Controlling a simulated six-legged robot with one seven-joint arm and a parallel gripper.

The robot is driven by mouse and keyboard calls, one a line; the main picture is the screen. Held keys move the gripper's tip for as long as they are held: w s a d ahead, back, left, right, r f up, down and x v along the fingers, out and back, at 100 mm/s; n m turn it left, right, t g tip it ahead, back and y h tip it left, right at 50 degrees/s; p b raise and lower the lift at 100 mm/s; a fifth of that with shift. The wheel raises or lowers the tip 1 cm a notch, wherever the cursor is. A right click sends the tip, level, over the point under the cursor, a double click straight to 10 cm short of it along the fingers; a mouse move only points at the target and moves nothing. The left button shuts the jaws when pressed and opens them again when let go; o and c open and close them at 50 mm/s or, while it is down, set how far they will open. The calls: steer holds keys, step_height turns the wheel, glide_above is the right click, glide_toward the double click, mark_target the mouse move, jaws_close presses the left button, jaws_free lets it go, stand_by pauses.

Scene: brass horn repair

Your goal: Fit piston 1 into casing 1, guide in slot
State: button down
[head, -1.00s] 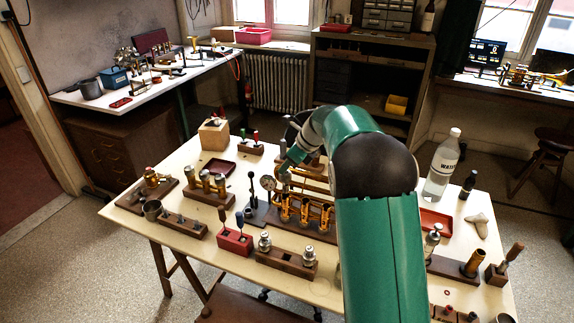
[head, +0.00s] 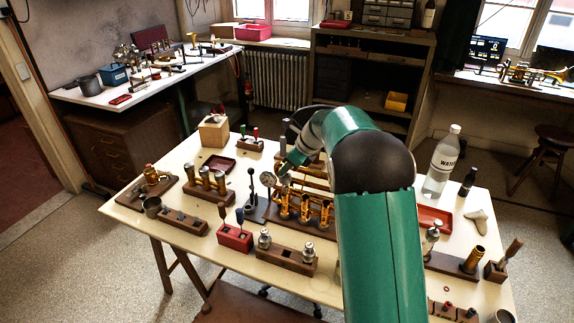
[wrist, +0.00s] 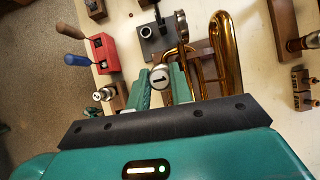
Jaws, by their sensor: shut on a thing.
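Piston 1 (wrist: 160,77) shows in the wrist view as a pale round top marked "1", between the two fingers of my gripper (wrist: 161,84), which is shut on it. The brass horn (wrist: 230,50) with its curved tubes lies just beyond and to the right of the fingers. In the head view the horn's upright brass casings (head: 305,212) stand in a row on a wooden base, with my gripper (head: 285,170) just behind and above them. The lower part of piston 1, its guide and the casing slot are hidden, so I cannot tell how deep it sits.
A wooden block (head: 286,256) holds two other pistons in front of the horn. A red block (head: 235,238) with screwdrivers stands to its left. A gauge (head: 266,181) and black lever (head: 252,182) stand near the casings. A water bottle (head: 442,165) stands at the right.

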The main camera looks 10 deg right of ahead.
mark_target(287, 175)
steer(key=shift+f, duration=0.9)
steer(key=shift+f, duration=0.7)
steer(key=shift+f, duration=0.75)
steer(key=c, duration=1.2)
jaws_free()
steer(key=shift+o, duration=0.2)
steer(key=v, duration=1.4)
steer(key=shift+s+a, duration=0.1)
